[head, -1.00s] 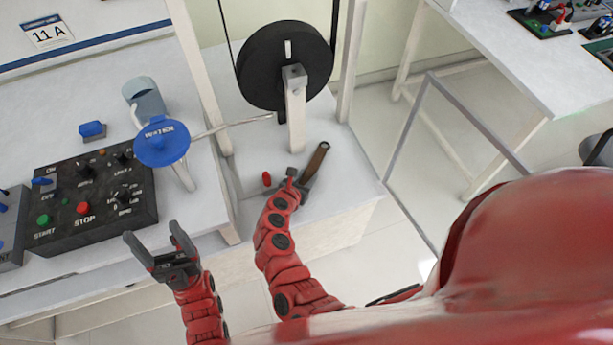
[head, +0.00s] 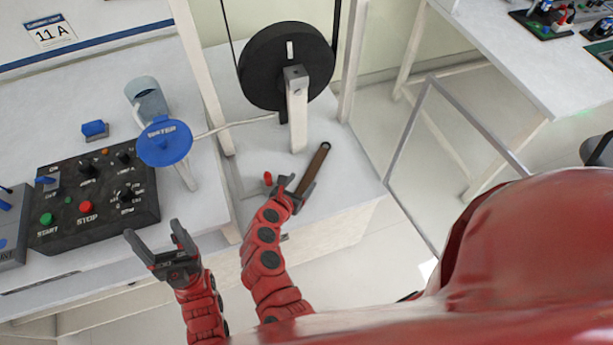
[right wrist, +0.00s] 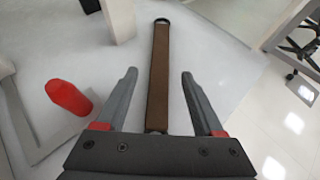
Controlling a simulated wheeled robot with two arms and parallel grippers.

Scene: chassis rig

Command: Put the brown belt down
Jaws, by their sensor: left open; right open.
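The brown belt (head: 314,167) is a straight brown strip with a dark ring at its far end. It lies on the white bench top in the head view, right of the white post. In the right wrist view the belt (right wrist: 160,75) runs lengthwise between my open fingers, with a visible gap on both sides. My right gripper (head: 292,187) is open at the belt's near end; it also shows in the right wrist view (right wrist: 160,98). My left gripper (head: 155,245) is open and empty in front of the control box.
A small red piece (right wrist: 69,97) stands left of my right gripper. A black wheel (head: 287,66) on a white post (head: 297,115) is behind the belt. The control box (head: 95,195) and a blue disc (head: 164,142) are at left. The bench's right edge is near the belt.

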